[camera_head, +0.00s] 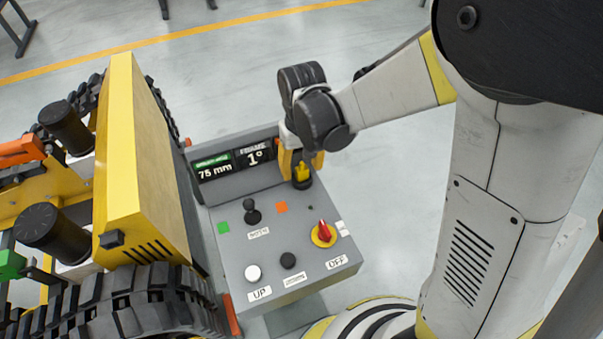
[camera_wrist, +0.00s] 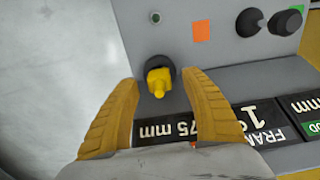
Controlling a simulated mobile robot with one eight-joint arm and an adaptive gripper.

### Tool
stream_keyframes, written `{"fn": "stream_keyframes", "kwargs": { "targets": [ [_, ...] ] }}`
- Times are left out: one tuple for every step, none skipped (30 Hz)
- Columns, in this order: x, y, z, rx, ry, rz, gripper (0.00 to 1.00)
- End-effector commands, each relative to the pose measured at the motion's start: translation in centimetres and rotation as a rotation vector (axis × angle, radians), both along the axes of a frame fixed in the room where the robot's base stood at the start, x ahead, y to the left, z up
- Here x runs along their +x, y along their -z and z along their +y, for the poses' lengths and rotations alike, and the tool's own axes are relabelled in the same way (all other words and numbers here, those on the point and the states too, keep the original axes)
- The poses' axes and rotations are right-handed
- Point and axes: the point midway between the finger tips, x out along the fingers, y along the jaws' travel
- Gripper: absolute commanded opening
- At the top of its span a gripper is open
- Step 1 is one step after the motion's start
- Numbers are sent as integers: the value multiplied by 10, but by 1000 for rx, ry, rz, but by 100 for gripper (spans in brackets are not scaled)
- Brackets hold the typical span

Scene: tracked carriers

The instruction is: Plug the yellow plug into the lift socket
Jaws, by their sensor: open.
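The yellow plug (camera_wrist: 158,80) sits at the black round lift socket (camera_wrist: 158,63) on the grey control console, on the left in the wrist view. In the head view the plug (camera_head: 302,171) stands at the console's upper right corner, with the dark socket rim (camera_head: 303,184) just below it. I cannot tell how deep it sits. My gripper (camera_wrist: 160,84) is open, its two yellow fingers on either side of the plug with visible gaps. In the head view my gripper (camera_head: 301,161) is just above and behind the plug, and its fingers are partly hidden.
The console (camera_head: 290,245) carries a red knob on a yellow disc (camera_head: 323,234) near an OFF label, a white UP button (camera_head: 253,272), black controls and a display (camera_head: 233,160) reading 75 mm and 1°. A yellow tracked carrier (camera_head: 150,160) stands close on the left.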

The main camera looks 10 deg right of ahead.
Motion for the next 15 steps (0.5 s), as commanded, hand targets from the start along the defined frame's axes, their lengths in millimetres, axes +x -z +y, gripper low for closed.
{"fn": "stream_keyframes", "kwargs": {
  "targets": [
    [0,8,0,0,0,0,54],
    [0,10,0,0,0,0,54],
    [0,11,0,0,0,0,54],
    [0,11,0,0,0,0,54],
    [0,10,0,0,0,0,54],
    [0,10,0,0,0,0,54],
    [0,9,0,0,0,0,54],
    [0,9,0,0,0,0,54],
    [0,9,0,0,0,0,46],
    [0,9,0,0,0,0,37],
    [0,9,0,0,0,0,28],
    [0,9,0,0,0,0,16],
    [0,9,0,0,0,0,7],
    [0,9,0,0,0,0,0],
    [0,9,0,0,0,0,0]
  ]
}}
